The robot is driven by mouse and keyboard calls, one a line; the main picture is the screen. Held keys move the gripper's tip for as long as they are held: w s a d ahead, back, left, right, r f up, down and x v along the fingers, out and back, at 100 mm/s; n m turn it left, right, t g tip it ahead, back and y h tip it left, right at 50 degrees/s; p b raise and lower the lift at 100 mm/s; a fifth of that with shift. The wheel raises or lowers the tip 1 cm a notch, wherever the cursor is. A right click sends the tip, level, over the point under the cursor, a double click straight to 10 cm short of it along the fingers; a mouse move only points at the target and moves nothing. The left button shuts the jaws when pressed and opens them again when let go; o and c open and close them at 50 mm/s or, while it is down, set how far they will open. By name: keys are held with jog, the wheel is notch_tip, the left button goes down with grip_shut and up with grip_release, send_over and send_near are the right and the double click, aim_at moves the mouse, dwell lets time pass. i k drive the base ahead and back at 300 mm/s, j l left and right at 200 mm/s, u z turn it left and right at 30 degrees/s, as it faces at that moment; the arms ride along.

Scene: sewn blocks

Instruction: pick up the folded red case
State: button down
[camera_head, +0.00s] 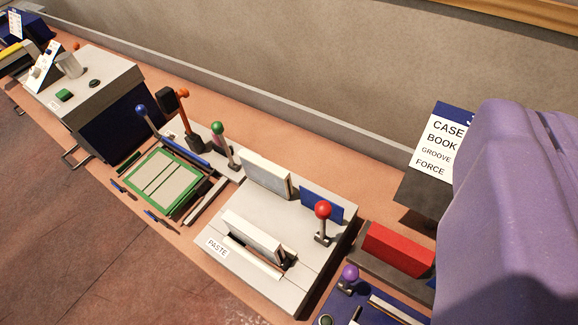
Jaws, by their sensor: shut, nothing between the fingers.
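A red block-like piece (398,250), likely the folded red case, lies at the lower right on a dark grey support. Its long side faces the camera and its right end is close to the purple part of my own arm at the right edge. Whether it is folded cannot be told. My gripper's fingers do not show, so their place relative to the red piece is not visible.
A white PASTE station (305,215) with a red-knobbed lever (323,210) stands left of the red piece. A purple-knobbed lever (349,272) stands in front of it. A CASE BOOK sign (440,140) stands behind. The reddish floor (110,250) at lower left is clear.

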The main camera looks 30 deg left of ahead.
aim_at(408, 256)
jog(key=k+j+z, duration=0.2)
jog(key=k, duration=0.3)
jog(key=k+j+z, duration=0.15)
jog(key=k, duration=0.4)
jog(key=j, duration=0.1)
